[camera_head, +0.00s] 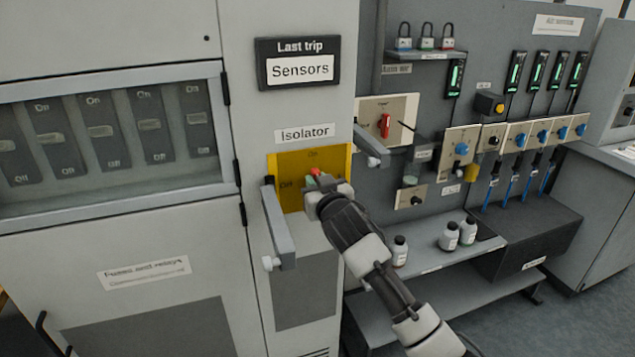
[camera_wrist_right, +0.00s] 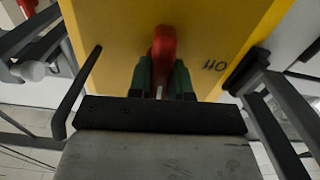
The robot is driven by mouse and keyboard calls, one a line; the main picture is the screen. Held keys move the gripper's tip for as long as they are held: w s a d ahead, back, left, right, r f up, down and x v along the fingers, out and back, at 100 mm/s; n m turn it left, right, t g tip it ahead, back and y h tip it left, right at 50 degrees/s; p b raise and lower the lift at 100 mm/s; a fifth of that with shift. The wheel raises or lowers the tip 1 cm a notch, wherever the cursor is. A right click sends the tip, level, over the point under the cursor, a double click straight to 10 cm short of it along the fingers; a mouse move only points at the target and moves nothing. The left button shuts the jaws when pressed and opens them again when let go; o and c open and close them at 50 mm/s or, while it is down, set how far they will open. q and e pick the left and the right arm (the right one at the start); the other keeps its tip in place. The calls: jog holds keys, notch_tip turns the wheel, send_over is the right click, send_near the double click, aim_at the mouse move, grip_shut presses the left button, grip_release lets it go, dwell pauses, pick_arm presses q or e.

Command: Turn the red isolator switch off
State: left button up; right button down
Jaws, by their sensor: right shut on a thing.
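The red isolator switch handle (camera_head: 315,172) is on a yellow plate (camera_head: 338,163) under the "Isolator" label. The plate reads "On" at the top and "Off" at the left. My right gripper (camera_head: 317,180) is at the handle and hides most of it in the head view. In the right wrist view, the red handle (camera_wrist_right: 163,43) stands between the two dark green fingertips of my right gripper (camera_wrist_right: 162,78), which is shut on it. The upside-down "Off" mark is to its right there. The handle's exact angle is hard to tell. My left gripper is not in view.
A grey bar with a pale knob (camera_head: 278,225) sticks out left of the yellow plate; a similar one (camera_head: 372,150) is at its right. Another red switch (camera_head: 385,126) is on the panel to the right. Small bottles (camera_head: 449,236) stand on a shelf below.

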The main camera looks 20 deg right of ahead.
jog(key=n+p, duration=0.2)
jog(key=n, duration=0.2)
jog(key=shift+a, duration=0.1)
jog(key=n+p, duration=0.2)
jog(key=n, duration=0.2)
jog(key=shift+a+n, duration=0.15)
jog(key=shift+n, duration=0.25)
jog(key=n+p, duration=0.2)
jog(key=n, duration=0.2)
jog(key=shift+f, duration=0.15)
jog(key=shift+a+f+n+p, duration=0.15)
jog(key=shift+n+p, duration=0.2)
jog(key=shift+n, duration=0.7)
jog(key=shift+d+f+n+p, duration=0.1)
jog(key=shift+n+p, duration=0.25)
jog(key=shift+n, duration=0.7)
jog(key=c, duration=1)
grip_release()
jog(key=shift+c, duration=0.2)
jog(key=shift+s, duration=0.1)
jog(key=s+b, duration=0.1)
jog(key=s, duration=0.9)
jog(key=shift+s+b, duration=0.3)
jog(key=shift+b, duration=0.05)
